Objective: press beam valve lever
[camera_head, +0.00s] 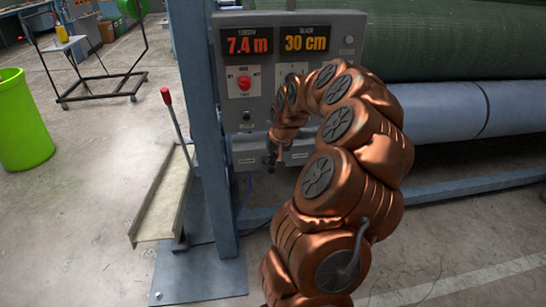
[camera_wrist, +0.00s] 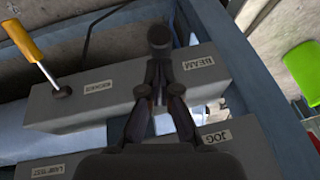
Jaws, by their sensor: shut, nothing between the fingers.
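In the wrist view a grey valve box (camera_wrist: 125,100) carries a label reading BEAM (camera_wrist: 197,62). A dark, round-ended lever (camera_wrist: 158,38) rises beside that label. My gripper (camera_wrist: 158,88) is shut and empty, with its fingertips just in front of the lever's lower part. I cannot tell whether they touch it. In the head view my gripper (camera_head: 271,160) is small and dark, below the grey control panel (camera_head: 262,118). My copper arm hides the panel's right part and much of the area below it. I cannot make out the beam lever there.
A yellow-handled lever (camera_wrist: 26,43) stands on the same box at left. A second box (camera_wrist: 190,152) labelled JOG is nearer. In the head view a red-handled lever (camera_head: 167,97) stands left of the blue post (camera_head: 205,130). A green bin (camera_head: 20,120) and rollers (camera_head: 450,106) flank the panel.

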